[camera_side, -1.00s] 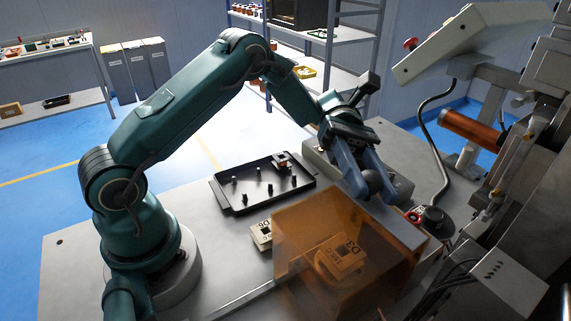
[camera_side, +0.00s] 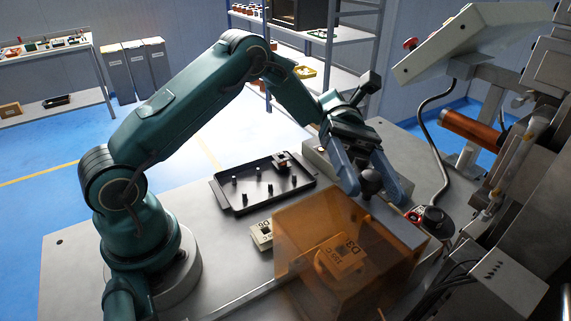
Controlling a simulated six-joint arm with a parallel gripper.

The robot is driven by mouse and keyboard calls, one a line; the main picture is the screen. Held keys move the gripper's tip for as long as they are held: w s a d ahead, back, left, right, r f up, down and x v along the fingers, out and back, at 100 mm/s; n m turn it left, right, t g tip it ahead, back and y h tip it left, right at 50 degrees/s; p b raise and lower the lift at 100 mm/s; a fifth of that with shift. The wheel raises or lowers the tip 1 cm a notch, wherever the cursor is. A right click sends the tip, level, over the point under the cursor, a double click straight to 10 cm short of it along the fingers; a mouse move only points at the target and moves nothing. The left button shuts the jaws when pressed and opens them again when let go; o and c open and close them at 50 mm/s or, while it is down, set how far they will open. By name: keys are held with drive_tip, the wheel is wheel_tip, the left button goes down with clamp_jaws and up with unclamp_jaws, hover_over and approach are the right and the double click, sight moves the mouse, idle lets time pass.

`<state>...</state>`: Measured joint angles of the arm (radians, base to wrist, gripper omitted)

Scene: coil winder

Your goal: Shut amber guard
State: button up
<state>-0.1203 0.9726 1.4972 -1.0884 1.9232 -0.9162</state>
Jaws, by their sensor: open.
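The amber guard (camera_side: 300,237) is a see-through orange box at the lower middle, standing over a yellowish block marked D3 (camera_side: 341,254). It appears lowered around the block; whether it is fully seated cannot be told. A dark round knob (camera_side: 371,181) stands at the guard's far top edge. My gripper (camera_side: 378,198) is open, with its blue fingers apart on either side of the knob. There seems to be a gap between the fingers and the knob. The fingertips reach down near the guard's top.
A black tray with pegs (camera_side: 240,204) lies left of my gripper. A pale block marked D6 (camera_side: 261,235) sits beside the guard. The table's left front is clear.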

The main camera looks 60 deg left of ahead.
sight(292, 214)
drive_tip(key=s, duration=1.1)
drive_tip(key=v, duration=0.4)
drive_tip(key=shift+w+a, duration=0.1)
drive_tip(key=shift+a, duration=0.2)
drive_tip(key=shift+a+m, duration=0.15)
drive_tip(key=shift+m, duration=0.15)
drive_tip(key=shift+w+r+m+t+y, duration=0.15)
drive_tip(key=shift+m+t+y, duration=0.15)
drive_tip(key=shift+m+y, duration=0.55)
drive_tip(key=shift+w+r+m+t+y, duration=0.15)
drive_tip(key=shift+m+t+y, duration=0.2)
drive_tip(key=shift+m+y, duration=0.25)
drive_tip(key=shift+w+r+m+t+y, duration=0.15)
drive_tip(key=shift+m+t+y, duration=0.25)
drive_tip(key=shift+m, duration=0.25)
drive_tip(key=m+t+y, duration=0.1)
drive_tip(key=m+y, duration=0.1)
drive_tip(key=m+t+y, duration=0.1)
drive_tip(key=t+y, duration=0.1)
drive_tip(key=a+m+t+y, duration=0.1)
drive_tip(key=m+y, duration=0.1)
drive_tip(key=shift+s+a+m+t, duration=0.1)
drive_tip(key=shift+s+m+t, duration=0.2)
drive_tip(key=shift+s+t, duration=0.05)
drive_tip(key=s+a+f+m+t+y, duration=0.1)
drive_tip(key=s+a+m+t+y, duration=0.2)
drive_tip(key=a+m+t+y, duration=0.3)
drive_tip(key=shift+s+a+f+m, duration=0.2)
drive_tip(key=shift+f+m, duration=0.1)
drive_tip(key=shift+m, duration=0.3)
